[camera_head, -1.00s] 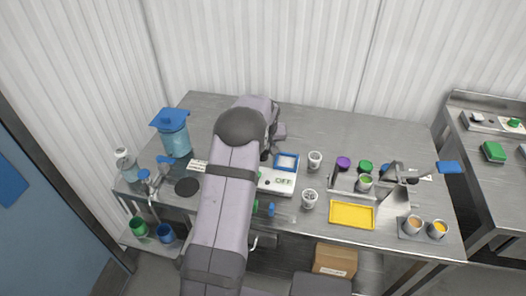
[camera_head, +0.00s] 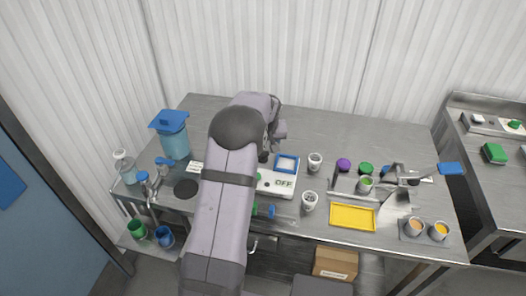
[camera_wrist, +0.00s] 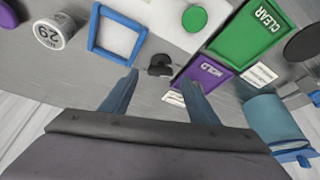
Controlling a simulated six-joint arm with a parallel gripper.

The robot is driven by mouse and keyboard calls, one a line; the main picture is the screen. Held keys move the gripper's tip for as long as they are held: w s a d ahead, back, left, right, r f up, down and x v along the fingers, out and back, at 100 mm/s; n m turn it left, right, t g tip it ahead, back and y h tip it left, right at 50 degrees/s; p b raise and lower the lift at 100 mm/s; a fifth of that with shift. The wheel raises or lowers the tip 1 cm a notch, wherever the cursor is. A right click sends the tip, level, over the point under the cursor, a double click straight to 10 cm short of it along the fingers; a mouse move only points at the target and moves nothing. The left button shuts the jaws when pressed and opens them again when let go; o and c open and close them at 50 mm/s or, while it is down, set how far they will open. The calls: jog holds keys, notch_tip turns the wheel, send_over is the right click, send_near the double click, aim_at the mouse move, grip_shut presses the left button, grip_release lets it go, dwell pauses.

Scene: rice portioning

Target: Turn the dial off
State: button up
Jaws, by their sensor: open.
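A small dark knob-like piece (camera_wrist: 160,66) shows in the wrist view between and beyond my fingertips, and I cannot tell for sure that it is the dial. My gripper (camera_wrist: 161,80) is open and empty, its two blue-grey fingers on either side of that piece and apart from it. A white device (camera_head: 265,186) on the table carries the word OFF, with a small dark spot beside it. In the wrist view, its white top (camera_wrist: 150,12) has a green round button (camera_wrist: 194,18). In the head view my arm hides part of the device and my fingertips.
A blue square frame (camera_wrist: 91,32) and a numbered white cup (camera_wrist: 50,35) lie near the device. A green CLEAR panel (camera_wrist: 235,45) and a purple panel (camera_wrist: 190,85) are close on the right. A blue-lidded jug (camera_head: 174,142) stands at left. The back right of the table is clear.

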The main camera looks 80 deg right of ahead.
jog(key=shift+b+v, duration=0.7)
jog(key=shift+v, duration=1.7)
jog(key=w+a+n+y, duration=0.3)
jog(key=w+a+n, duration=0.3)
jog(key=w+a, duration=1.95)
jog(key=a+f+n+y, duration=0.1)
jog(key=a+n, duration=0.2)
jog(key=a, duration=1.4)
jog(key=s+a+f+n, duration=0.1)
jog(key=s+a+n, duration=0.1)
jog(key=s+a, duration=0.2)
jog(key=s+a+f+n+g, duration=0.1)
jog(key=s+a, duration=0.3)
jog(key=a, duration=0.7)
jog(key=shift+s+f+n+g, duration=0.15)
jog(key=shift+f+n+g, duration=0.2)
jog(key=shift+n, duration=0.55)
jog(key=shift+a, duration=0.15)
